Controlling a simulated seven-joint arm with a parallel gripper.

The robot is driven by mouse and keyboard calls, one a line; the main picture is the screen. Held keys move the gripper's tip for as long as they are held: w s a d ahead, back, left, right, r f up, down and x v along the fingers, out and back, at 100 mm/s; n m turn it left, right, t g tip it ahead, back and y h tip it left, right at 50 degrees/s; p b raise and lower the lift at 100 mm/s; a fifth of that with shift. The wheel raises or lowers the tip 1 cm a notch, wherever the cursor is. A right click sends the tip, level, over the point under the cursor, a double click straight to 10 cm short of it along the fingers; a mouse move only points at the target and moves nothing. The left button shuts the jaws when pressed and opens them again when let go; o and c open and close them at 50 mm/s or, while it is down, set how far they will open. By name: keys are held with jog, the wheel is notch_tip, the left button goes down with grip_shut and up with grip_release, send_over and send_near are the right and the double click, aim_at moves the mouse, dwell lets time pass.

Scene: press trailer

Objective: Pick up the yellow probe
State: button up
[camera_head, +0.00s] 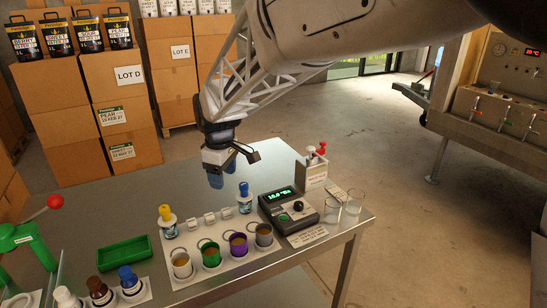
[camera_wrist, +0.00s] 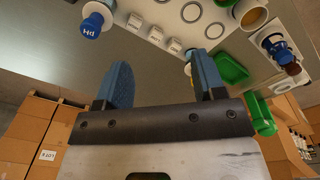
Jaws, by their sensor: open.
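The yellow probe (camera_head: 165,213) has a yellow top and stands upright in a small bottle at the left end of the white strip in the head view. In the wrist view only a sliver of yellow (camera_wrist: 188,69) shows beside my right-hand finger, probably the same probe. A similar blue probe (camera_head: 244,190) stands at the strip's other end; its top marked pH (camera_wrist: 91,27) shows in the wrist view. My gripper (camera_head: 222,174) is open and empty, pointing down above the table behind the strip, nearer the blue probe than the yellow one.
Several sample cups (camera_head: 211,254) line the strip's front, with small white blocks (camera_head: 209,218) behind. A green tray (camera_head: 124,252) lies left. The table's back left (camera_head: 110,204) is bare.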

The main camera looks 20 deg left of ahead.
aim_at(164, 207)
jog(key=s+a+f+n, duration=0.1)
jog(key=a+f, duration=0.1)
jog(key=a, duration=0.4)
jog(key=s+a+f+n, duration=0.2)
jog(key=a, duration=0.4)
jog(key=s+a+f+n, duration=0.1)
jog(key=s+a+f, duration=0.1)
jog(key=a, duration=0.4)
jog(key=shift+s+a+f+n, duration=0.1)
jog(key=shift+a+f+n, duration=0.05)
jog(key=shift+f+n, duration=0.25)
jog(key=shift+f, duration=1.3)
jog(key=shift+d+f, duration=0.2)
jog(key=shift+f, duration=2.4)
jog(key=c, duration=1.1)
jog(key=shift+r, duration=5)
grip_shut()
